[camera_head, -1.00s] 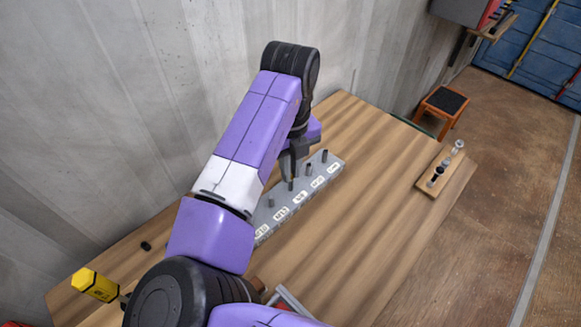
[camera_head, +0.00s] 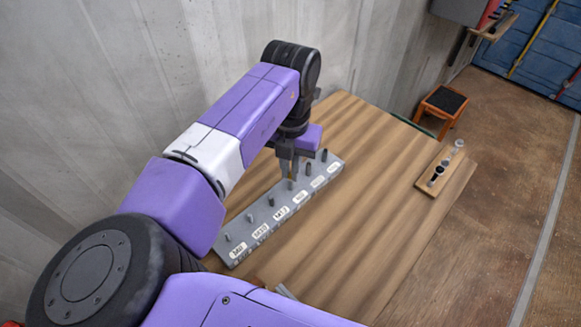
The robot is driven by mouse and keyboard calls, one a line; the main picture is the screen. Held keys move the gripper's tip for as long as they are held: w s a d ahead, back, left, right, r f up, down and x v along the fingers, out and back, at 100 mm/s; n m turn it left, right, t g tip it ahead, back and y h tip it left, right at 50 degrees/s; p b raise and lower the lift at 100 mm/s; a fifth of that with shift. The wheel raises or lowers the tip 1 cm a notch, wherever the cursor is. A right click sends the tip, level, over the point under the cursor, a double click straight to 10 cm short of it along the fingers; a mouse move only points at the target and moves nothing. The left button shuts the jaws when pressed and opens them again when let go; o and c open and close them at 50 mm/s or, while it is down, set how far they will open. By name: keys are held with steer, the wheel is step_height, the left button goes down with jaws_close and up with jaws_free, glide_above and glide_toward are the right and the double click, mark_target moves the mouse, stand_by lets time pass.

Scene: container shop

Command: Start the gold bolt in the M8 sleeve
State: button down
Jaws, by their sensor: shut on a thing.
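A long grey block (camera_head: 232,259) lies on the wooden table, with white labels along its side and a row of upright grey sleeves on top. The labels are small; the one near my gripper (camera_head: 290,172) seems to read M8, but I cannot be sure. The sleeve beside that label (camera_head: 291,185) stands just below my fingertips. My gripper points down and is shut, seemingly on the gold bolt, which is too small and too covered to make out. I cannot tell whether bolt and sleeve touch.
The wooden table (camera_head: 370,195) is clear to the right of the block. A small wooden rack (camera_head: 430,187) with dark and pale pieces stands at its right edge. A concrete wall (camera_head: 120,80) rises behind, and an orange stool (camera_head: 443,107) stands beyond the table.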

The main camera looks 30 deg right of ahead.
steer(key=c, duration=1.4)
jaws_free()
steer(key=shift+c, duration=0.5)
steer(key=shift+c, duration=0.7)
